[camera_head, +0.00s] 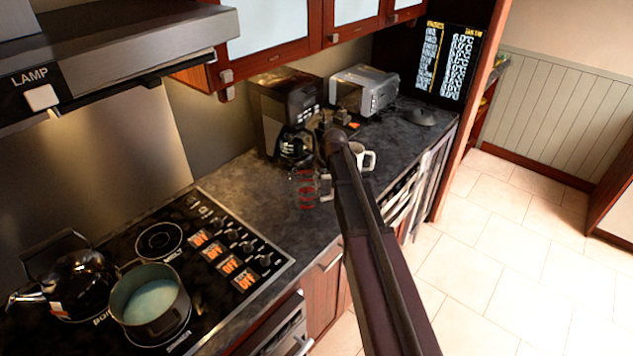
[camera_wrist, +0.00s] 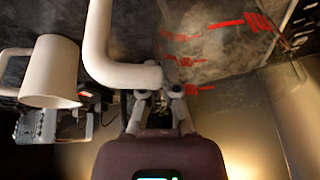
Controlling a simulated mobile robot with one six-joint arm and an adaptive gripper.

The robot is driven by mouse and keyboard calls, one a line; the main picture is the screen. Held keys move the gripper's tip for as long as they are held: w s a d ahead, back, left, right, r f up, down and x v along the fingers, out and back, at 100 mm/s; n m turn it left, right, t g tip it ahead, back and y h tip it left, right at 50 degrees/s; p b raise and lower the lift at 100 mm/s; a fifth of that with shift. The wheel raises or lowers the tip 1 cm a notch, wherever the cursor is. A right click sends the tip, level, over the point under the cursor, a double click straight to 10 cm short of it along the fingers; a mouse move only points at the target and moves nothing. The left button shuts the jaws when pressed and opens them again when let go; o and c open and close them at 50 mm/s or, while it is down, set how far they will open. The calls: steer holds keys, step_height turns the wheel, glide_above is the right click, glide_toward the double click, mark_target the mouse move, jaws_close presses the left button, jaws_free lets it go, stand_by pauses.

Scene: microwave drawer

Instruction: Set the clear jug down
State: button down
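The clear jug (camera_head: 306,190) has red markings on its see-through wall and a pale handle. In the head view it looks upright, over the dark counter in front of the coffee maker; whether its base touches the counter is unclear. In the wrist view its clear wall (camera_wrist: 205,55) fills the upper right, and the pale handle (camera_wrist: 98,45) is large and close. My gripper (camera_wrist: 160,94) is at the handle's end beside the jug wall. The handle covers part of the fingertips, so I cannot see whether they grip it. My arm hides the gripper's fingers in the head view.
A white mug (camera_head: 361,157) stands right of my arm; it also shows in the wrist view (camera_wrist: 50,72). The stove, with a pot (camera_head: 150,301) and kettle (camera_head: 68,282), is at left. Bare counter (camera_head: 245,190) lies between.

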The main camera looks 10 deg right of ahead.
steer(key=shift+w, duration=0.45)
steer(key=b+x, duration=0.3)
steer(key=x, duration=0.1)
steer(key=shift+d+b, duration=0.35)
steer(key=shift+f, duration=0.15)
stand_by(0.3)
steer(key=c, duration=0.8)
jaws_free()
steer(key=shift+s, duration=0.1)
steer(key=p+v, duration=1.1)
steer(key=v, duration=0.1)
